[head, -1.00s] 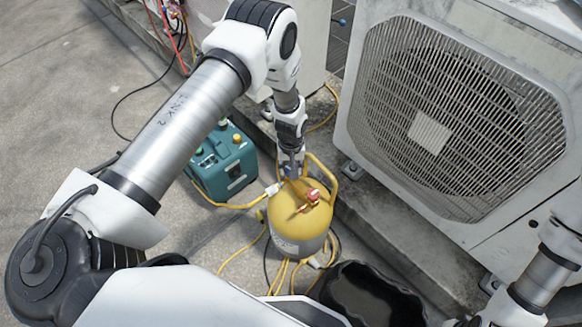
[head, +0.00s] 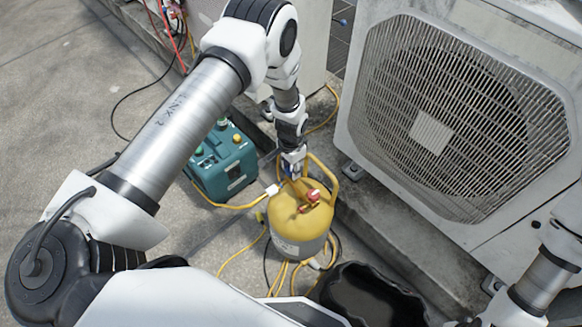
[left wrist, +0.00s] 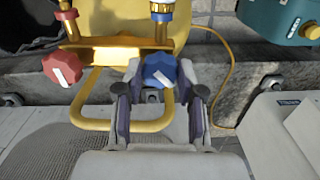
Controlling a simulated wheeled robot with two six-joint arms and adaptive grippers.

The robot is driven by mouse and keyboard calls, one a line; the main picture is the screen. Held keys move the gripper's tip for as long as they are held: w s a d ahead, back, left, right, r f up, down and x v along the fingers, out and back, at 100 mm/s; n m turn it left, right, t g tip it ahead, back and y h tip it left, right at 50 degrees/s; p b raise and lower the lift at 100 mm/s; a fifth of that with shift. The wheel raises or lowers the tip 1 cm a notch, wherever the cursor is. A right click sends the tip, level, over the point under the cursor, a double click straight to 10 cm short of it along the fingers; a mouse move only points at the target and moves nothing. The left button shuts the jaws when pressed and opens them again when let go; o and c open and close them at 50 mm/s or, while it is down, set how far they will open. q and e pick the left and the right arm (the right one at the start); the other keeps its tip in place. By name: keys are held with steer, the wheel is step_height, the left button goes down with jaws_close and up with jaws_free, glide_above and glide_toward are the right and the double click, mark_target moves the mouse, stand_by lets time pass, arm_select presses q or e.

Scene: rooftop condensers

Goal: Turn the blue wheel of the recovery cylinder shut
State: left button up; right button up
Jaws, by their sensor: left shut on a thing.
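The yellow recovery cylinder (head: 300,222) stands upright on the concrete, with a looped yellow handle and a red wheel (head: 313,195) on its valve. In the left wrist view the blue wheel (left wrist: 159,70) sits on the brass valve bar, right of the red wheel (left wrist: 63,68). My left gripper (head: 291,172) reaches down over the cylinder top. In the left wrist view its fingers (left wrist: 160,88) are on either side of the blue wheel and shut on it. In the head view the blue wheel is mostly hidden by the fingers. My right gripper is out of view.
A teal recovery machine (head: 222,160) stands left of the cylinder, with yellow hoses on the ground. A large condenser unit (head: 455,120) stands on a concrete curb at right. A black tub (head: 345,275) is in front. Open concrete lies at left.

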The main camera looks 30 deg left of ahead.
arm_select(q)
steer(key=m, duration=0.4)
steer(key=shift+w+m, duration=0.2)
steer(key=shift+m, duration=0.1)
steer(key=m, duration=0.4)
steer(key=shift+b, duration=0.35)
steer(key=o, duration=1.1)
steer(key=shift+s+d, duration=0.1)
steer(key=shift+o, duration=0.2)
step_height(320, 180, up, 12)
